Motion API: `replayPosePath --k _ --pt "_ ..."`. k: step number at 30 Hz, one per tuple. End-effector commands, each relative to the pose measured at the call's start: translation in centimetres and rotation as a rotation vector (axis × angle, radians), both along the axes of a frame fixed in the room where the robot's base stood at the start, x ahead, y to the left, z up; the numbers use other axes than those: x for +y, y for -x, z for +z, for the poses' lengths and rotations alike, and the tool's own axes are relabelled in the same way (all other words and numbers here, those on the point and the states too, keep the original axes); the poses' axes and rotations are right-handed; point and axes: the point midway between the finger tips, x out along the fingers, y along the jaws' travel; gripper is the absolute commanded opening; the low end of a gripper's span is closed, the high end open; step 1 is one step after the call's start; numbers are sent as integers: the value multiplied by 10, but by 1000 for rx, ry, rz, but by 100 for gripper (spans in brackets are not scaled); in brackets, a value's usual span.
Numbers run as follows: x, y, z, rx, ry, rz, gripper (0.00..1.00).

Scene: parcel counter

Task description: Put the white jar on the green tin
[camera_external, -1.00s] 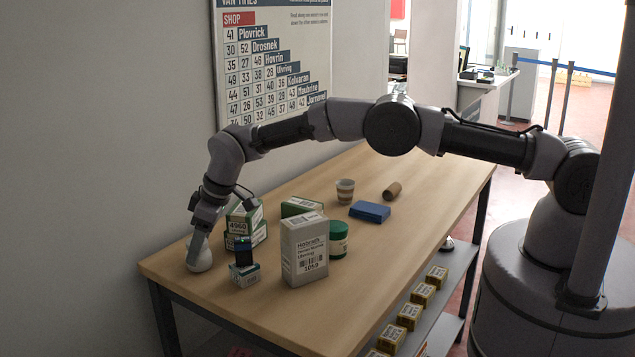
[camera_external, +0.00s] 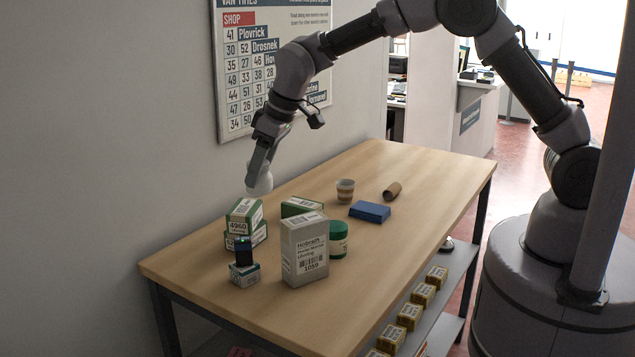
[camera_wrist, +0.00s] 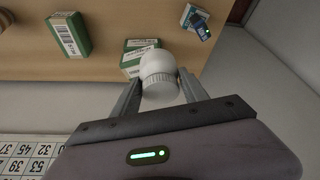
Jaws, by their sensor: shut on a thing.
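The white jar (camera_external: 261,183) is held in my gripper (camera_external: 264,168), raised above the table near the wall. In the wrist view the jar (camera_wrist: 158,70) sits between the two fingers, its ribbed band towards the gripper. The green tin (camera_external: 338,239), a round container with a green lid, stands upright on the table behind and to the right of the grey box, which hides part of it. My gripper with the jar is up and to the left of the tin, well apart from it.
A tall grey box (camera_external: 305,250) stands beside the tin. Two stacked green-white boxes (camera_external: 244,216), another green box (camera_external: 301,206) and a small box with a dark device (camera_external: 244,251) are nearby. A striped cup (camera_external: 345,191), blue box (camera_external: 370,211) and brown tube (camera_external: 392,190) lie farther back.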

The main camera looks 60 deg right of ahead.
Motion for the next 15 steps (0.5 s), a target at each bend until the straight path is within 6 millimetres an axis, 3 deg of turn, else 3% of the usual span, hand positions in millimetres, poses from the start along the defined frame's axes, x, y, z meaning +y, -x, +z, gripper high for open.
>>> replayPosePath --k 3,9,12,15 --pt "-44 72 5 -2 0 -75 6" --pt "-97 199 -14 -4 -8 -181 6" --pt "-111 244 -27 -6 -12 -214 6" --pt "-119 272 -36 -5 -15 -234 6"
